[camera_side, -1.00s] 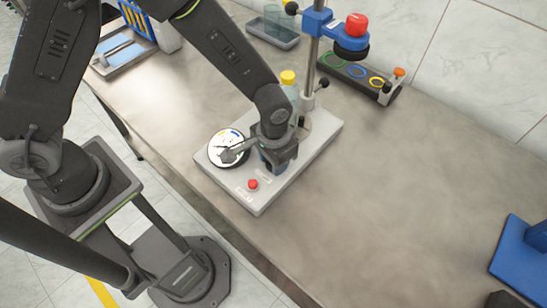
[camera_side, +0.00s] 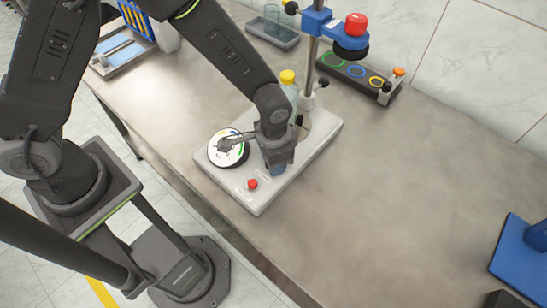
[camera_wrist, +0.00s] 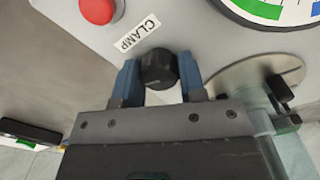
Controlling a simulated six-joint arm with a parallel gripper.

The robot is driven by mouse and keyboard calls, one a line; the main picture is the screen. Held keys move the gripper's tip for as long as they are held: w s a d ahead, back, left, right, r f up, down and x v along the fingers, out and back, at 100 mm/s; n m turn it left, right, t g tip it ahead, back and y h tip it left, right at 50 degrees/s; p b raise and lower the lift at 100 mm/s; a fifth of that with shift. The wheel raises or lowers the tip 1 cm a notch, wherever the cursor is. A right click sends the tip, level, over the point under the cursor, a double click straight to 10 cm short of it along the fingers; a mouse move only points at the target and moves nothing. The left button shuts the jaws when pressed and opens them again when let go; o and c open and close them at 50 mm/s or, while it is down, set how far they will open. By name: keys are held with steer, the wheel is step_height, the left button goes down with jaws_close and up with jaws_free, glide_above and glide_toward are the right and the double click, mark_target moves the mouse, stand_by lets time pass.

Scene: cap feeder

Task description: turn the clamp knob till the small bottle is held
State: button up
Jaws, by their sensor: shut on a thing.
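The clamp knob (camera_wrist: 158,68) is a short black cylinder beside a white CLAMP label (camera_wrist: 138,32) on the grey base (camera_side: 225,188). My gripper (camera_wrist: 157,78) is shut on it, one blue finger on each side. In the side view my gripper (camera_side: 276,168) reaches down to the base and hides the knob. The small bottle (camera_side: 290,93), pale and clear with a yellow cap (camera_side: 288,77), stands upright behind my wrist. Its lower part is hidden there. In the wrist view part of the bottle (camera_wrist: 291,150) shows at lower right, by dark clamp parts (camera_wrist: 279,90). I cannot tell whether they touch it.
A red button (camera_side: 252,184) and a round dial (camera_side: 228,149) are on the base close to my gripper. A metal post with a blue arm and red-topped head (camera_side: 351,40) rises behind the bottle. The table to the right (camera_side: 400,190) is clear.

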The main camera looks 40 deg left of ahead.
steer(key=o, duration=0.9)
step_height(320, 180, up, 14)
steer(key=shift+f, duration=0.1)
steer(key=s+a+r+n+t, duration=0.3)
steer(key=s+a+r, duration=0.2)
steer(key=a+r, duration=0.6)
steer(key=s+a+r+t, duration=0.1)
steer(key=s+a, duration=0.1)
steer(key=s+a+n, duration=0.1)
steer(key=s+a, duration=0.1)
steer(key=s, duration=0.1)
steer(key=s+a+r+n+t, duration=0.1)
steer(key=s+a, duration=0.1)
steer(key=s, duration=0.1)
steer(key=shift+a+r+t, duration=0.25)
steer(key=shift+r+t, duration=0.05)
steer(key=shift+r, duration=0.05)
